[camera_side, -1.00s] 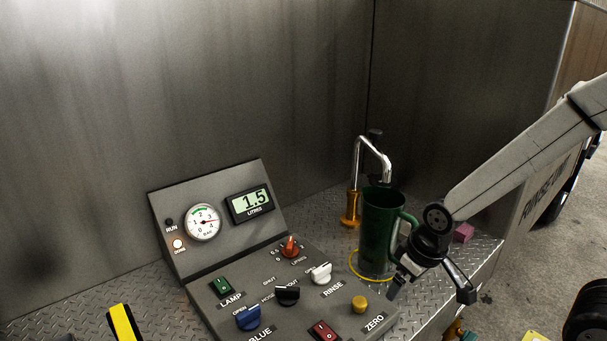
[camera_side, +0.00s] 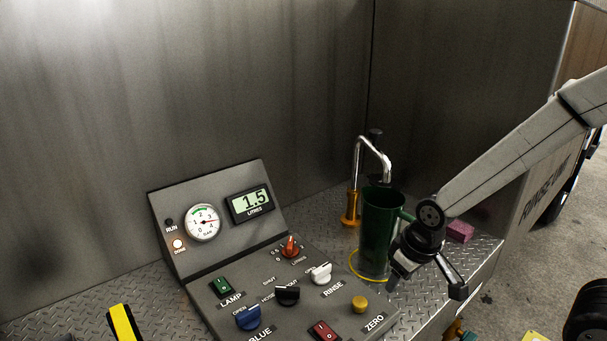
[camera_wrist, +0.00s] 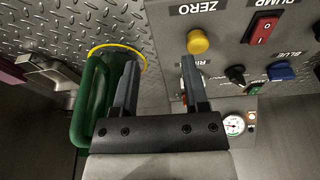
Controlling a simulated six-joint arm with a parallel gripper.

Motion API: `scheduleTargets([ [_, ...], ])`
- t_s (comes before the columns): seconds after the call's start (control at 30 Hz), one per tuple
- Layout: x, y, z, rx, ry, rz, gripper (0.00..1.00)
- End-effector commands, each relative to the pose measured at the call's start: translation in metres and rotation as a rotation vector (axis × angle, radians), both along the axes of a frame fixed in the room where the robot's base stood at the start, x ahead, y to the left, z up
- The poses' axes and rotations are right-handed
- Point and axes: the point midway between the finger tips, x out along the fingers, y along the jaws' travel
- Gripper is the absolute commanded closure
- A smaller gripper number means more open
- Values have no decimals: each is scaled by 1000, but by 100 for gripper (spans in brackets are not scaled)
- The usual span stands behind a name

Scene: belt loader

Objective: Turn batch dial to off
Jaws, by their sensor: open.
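The batch dial (camera_side: 290,247) is a small orange-red knob on the sloping control panel, with a numbered scale and a litres label around it. Its exact setting is too small to read. My gripper (camera_side: 426,286) is open and empty, right of the panel and in front of the green jug, well apart from the dial. In the wrist view, the open fingers (camera_wrist: 163,65) point toward the panel edge and the plate floor. The dial cannot be made out clearly there, with a finger covering that part of the panel.
The green jug (camera_side: 378,235) stands beneath a chrome spout (camera_side: 372,146), close to my gripper. Around the dial are a white rinse knob (camera_side: 321,273), black knob (camera_side: 287,295), blue knob (camera_side: 248,317), green lamp switch (camera_side: 221,287), red switch (camera_side: 324,331) and yellow button (camera_side: 359,304). The display (camera_side: 250,203) reads 1.5.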

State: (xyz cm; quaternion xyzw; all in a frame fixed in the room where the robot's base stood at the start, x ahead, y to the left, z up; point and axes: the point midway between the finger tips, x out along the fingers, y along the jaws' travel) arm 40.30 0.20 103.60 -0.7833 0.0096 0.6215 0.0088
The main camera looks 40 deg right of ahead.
Motion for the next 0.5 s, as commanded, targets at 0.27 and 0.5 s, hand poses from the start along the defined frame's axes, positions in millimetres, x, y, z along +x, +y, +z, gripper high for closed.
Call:
scheduleTargets([
  [0.27, 57, 10, 7, -3, 8, -122, 43],
  [0.5, 120, 24, 11, -19, 0, -286, 43],
])
